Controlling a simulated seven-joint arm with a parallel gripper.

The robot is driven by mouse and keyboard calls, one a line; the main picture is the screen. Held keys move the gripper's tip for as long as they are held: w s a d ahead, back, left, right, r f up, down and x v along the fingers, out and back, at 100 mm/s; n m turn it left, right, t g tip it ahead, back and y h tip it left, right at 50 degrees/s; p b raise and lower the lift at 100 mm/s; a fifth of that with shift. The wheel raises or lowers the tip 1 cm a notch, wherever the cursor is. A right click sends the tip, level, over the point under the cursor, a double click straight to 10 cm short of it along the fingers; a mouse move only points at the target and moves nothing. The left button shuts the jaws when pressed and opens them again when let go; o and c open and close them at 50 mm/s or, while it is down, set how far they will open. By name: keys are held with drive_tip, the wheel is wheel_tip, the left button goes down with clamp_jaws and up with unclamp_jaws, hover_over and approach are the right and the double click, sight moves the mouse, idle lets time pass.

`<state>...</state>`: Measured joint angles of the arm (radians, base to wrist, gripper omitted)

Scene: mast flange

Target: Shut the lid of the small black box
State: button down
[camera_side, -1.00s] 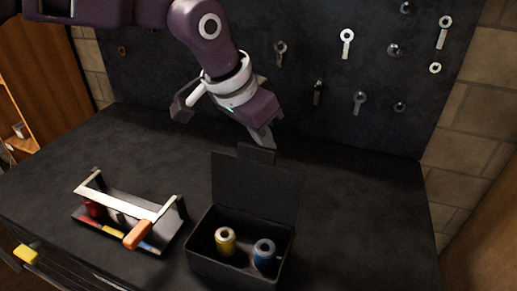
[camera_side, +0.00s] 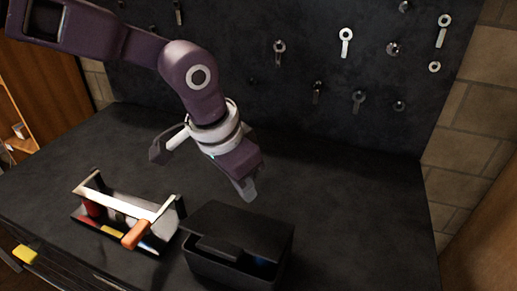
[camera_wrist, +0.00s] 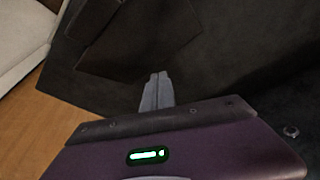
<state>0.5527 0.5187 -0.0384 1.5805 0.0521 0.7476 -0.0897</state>
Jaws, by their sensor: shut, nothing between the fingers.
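The small black box (camera_side: 215,270) stands at the front middle of the bench in the side view. Its lid (camera_side: 245,225) is swung most of the way down, with a front tab (camera_side: 218,248) showing. The rest of the inside is hidden. My gripper (camera_side: 250,190) is shut and empty, just behind and above the lid's back part; I cannot tell if it touches. The closed fingertips (camera_wrist: 157,90) show in the wrist view against dark surfaces.
An open tool caddy (camera_side: 125,215) with an orange-handled tool (camera_side: 137,234) stands close to the left of the box. A dark pegboard (camera_side: 330,60) with hanging wrenches rises behind the bench. The bench to the right of the box is clear.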

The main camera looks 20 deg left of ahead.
sight(243, 221)
drive_tip(key=shift+s+f, duration=0.75)
drive_tip(key=shift+f, duration=0.1)
drive_tip(key=shift+s+f, duration=0.25)
drive_tip(key=shift+f, duration=0.6)
drive_tip(key=shift+s+f, duration=0.2)
drive_tip(key=shift+f, duration=0.6)
drive_tip(key=shift+r, duration=4)
